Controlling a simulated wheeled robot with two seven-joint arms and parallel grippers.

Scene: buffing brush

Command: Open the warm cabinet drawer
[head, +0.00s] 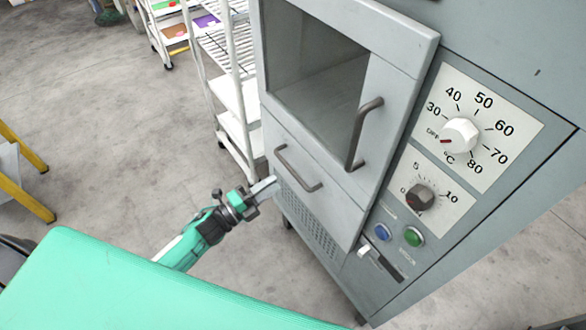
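The grey warm cabinet (470,245) stands at the right of the head view. Its drawer (318,205) is the lower front panel, with a dark bar handle (297,170) and a vented area below. The drawer front looks flush with the cabinet, so it appears shut. My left gripper (270,184) is just left of the drawer handle, its fingers pointing toward the drawer front. A small gap to the handle seems to show, and it holds nothing that I can see. The finger spacing is too small to judge. My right gripper is out of view.
Above the drawer is a windowed door (393,100) with its own bar handle (361,135). A control panel with a white dial (461,134) and buttons is at the right. A white wire rack (228,75) stands behind. The floor at left is mostly clear.

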